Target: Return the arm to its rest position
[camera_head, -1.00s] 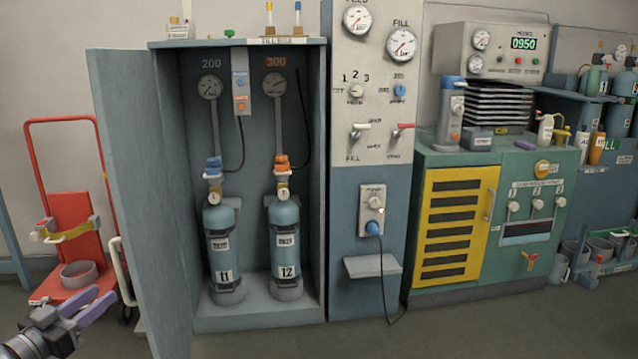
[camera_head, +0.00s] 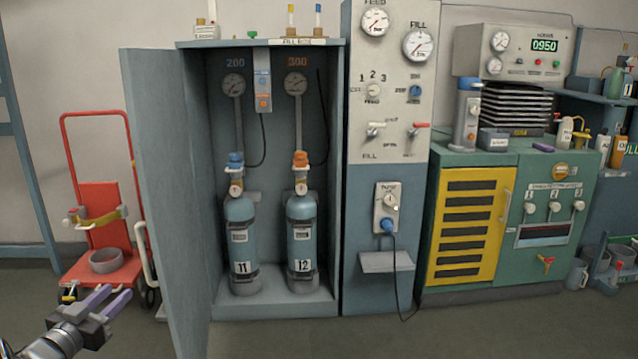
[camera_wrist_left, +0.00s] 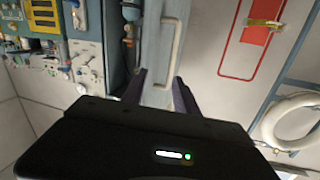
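My left gripper (camera_head: 112,300) is at the lower left of the head view, in front of the red cart and left of the open cabinet door. Its two purple fingers are apart with nothing held between them. In the left wrist view the fingers (camera_wrist_left: 159,88) are also spread, with the pale door handle (camera_wrist_left: 165,52) showing beyond the gap. The handle appears apart from the fingers. Most of my left arm is outside the head view. My right arm and right gripper are not in view.
The grey cabinet door (camera_head: 165,200) stands open close to my left gripper. Two blue cylinders, 11 (camera_head: 240,245) and 12 (camera_head: 301,240), stand inside the cabinet. A red cart (camera_head: 105,255) is at the left. The floor in front of the cabinets is clear.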

